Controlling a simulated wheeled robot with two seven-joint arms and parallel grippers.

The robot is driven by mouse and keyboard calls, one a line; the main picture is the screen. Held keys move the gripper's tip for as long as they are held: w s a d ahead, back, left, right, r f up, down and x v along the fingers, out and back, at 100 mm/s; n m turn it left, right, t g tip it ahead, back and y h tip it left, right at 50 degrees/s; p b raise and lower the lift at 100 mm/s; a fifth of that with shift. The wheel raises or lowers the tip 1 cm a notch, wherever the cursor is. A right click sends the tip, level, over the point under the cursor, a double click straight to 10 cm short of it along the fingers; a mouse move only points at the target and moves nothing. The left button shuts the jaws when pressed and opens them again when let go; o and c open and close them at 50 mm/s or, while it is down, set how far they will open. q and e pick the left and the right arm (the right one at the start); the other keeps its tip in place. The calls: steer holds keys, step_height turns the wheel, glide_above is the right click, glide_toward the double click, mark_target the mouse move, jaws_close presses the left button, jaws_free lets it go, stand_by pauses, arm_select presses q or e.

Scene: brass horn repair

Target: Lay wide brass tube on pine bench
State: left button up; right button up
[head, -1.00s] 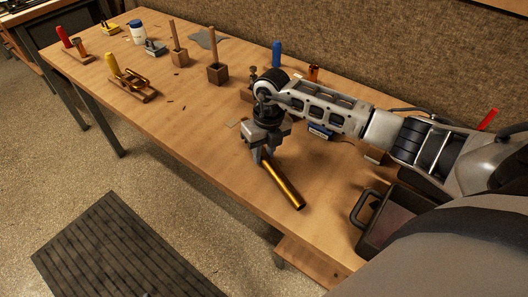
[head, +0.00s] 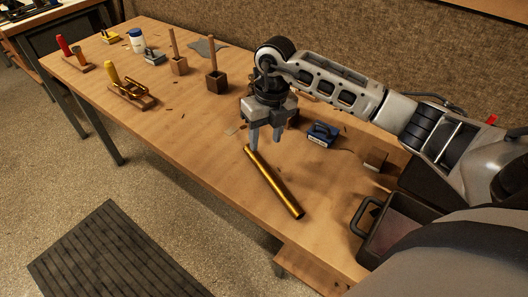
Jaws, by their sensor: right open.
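The wide brass tube (head: 275,183) lies on the pine bench (head: 205,135), slanting from just below my right gripper down to the right, close to the bench's front edge. My right gripper (head: 264,146) is open and empty, its fingers pointing down just above the tube's far end. A small gap seems to show between the fingertips and the tube. My left gripper is not in the view.
A dark tray with a handle (head: 392,232) stands to the right of the tube. A blue block-like tool (head: 322,134) and a small wooden block (head: 375,160) lie behind it. Wooden holders with upright sticks (head: 215,80) and a rack with brass pieces (head: 132,95) stand further left.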

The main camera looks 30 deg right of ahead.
steer(key=r, duration=0.4)
steer(key=shift+d, duration=0.2)
stand_by(0.3)
